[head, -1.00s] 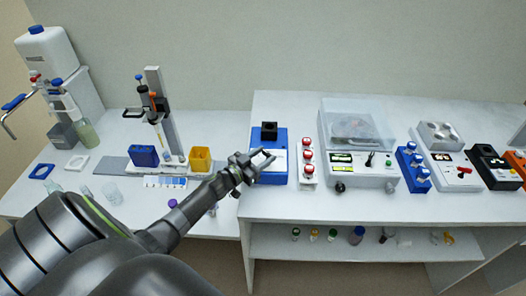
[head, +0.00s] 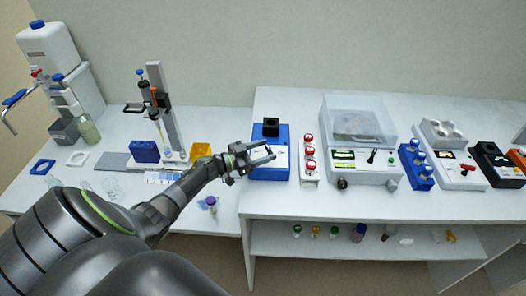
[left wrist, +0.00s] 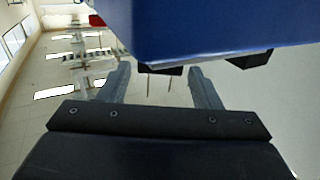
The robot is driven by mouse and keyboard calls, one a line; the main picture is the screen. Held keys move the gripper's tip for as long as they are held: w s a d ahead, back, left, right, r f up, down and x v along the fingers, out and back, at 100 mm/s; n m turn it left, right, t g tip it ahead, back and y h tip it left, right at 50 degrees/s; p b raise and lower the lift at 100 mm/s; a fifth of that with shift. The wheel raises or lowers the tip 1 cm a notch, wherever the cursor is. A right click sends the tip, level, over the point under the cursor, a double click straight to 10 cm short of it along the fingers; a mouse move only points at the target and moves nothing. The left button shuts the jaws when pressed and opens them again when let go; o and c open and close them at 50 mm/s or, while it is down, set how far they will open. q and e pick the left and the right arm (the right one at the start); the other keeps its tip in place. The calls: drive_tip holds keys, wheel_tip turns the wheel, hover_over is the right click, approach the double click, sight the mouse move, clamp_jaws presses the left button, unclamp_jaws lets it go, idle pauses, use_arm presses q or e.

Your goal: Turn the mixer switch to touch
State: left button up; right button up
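The mixer (head: 283,138) is a blue box with a black cup on top and a pale front panel, standing at the left end of the higher bench. My left gripper (head: 273,152) is in front of its panel, fingers apart and nothing seen between them. The fingers hide part of the panel, and I cannot make out the switch or its setting. In the left wrist view the mixer's blue body (left wrist: 215,30) fills the top, with the two fingers (left wrist: 155,85) spread below it. Contact with the mixer cannot be told. My right gripper is not in view.
Right of the mixer are a white rack with red-capped tubes (head: 309,160), a clear-lidded centrifuge (head: 358,125) and a blue rack (head: 415,165). A pipette stand (head: 165,110) and yellow box (head: 201,151) stand on the lower bench at left. A shelf below holds small bottles.

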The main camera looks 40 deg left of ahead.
use_arm(q)
drive_tip(key=shift+o, duration=0.5)
drive_tip(key=shift+s+a, duration=0.15)
drive_tip(key=shift+s, duration=0.05)
drive_tip(key=b+v, duration=0.4)
drive_tip(key=v, duration=1.3)
drive_tip(key=shift+w+f, duration=0.1)
drive_tip(key=shift+f, duration=0.05)
